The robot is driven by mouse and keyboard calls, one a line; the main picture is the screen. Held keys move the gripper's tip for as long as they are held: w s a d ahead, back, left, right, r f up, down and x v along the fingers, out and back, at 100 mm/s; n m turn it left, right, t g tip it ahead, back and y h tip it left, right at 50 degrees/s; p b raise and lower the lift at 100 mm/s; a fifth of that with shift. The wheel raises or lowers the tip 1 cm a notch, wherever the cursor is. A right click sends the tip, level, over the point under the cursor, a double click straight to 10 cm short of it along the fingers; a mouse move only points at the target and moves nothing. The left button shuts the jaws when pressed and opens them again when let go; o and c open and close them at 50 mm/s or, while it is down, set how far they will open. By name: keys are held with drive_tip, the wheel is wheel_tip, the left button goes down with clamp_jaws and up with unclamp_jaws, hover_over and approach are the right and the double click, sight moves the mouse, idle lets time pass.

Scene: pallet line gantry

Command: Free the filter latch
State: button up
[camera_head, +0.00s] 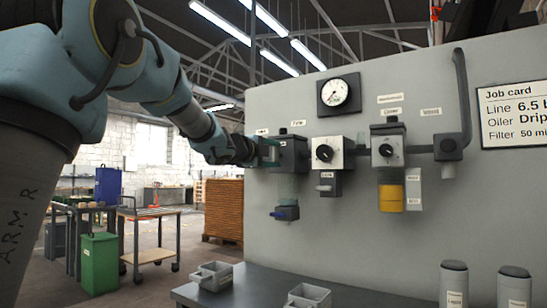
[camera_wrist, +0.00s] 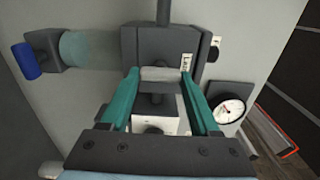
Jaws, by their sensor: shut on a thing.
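The filter (camera_head: 293,152) is a dark block at the left of the wall panel's row of units, under a small label that seems to read Filter. A clear greenish bowl (camera_head: 287,188) with a blue-tipped drain (camera_head: 281,213) hangs below it; in the wrist view the bowl (camera_wrist: 88,48) lies to the left. My gripper (camera_head: 266,152) reaches the filter from the left. In the wrist view my gripper (camera_wrist: 160,75) has its teal fingers on both sides of a light grey bar (camera_wrist: 160,73) on the filter's face, probably the latch. It is shut on this bar.
To the right are a white-faced regulator (camera_head: 325,153), a second knobbed unit (camera_head: 387,150) with a yellow bowl and a pressure gauge (camera_head: 338,94) above. The job card (camera_head: 512,112) hangs at far right. Grey bins (camera_head: 212,276) and canisters (camera_head: 454,285) stand on the bench (camera_head: 250,283).

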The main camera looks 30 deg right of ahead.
drive_tip(key=o, duration=1.4)
drive_tip(key=shift+c, duration=0.2)
drive_tip(key=b+v, duration=0.1)
drive_tip(key=v, duration=0.9)
drive_tip(key=shift+s+a, duration=0.15)
drive_tip(key=shift+a, duration=0.2)
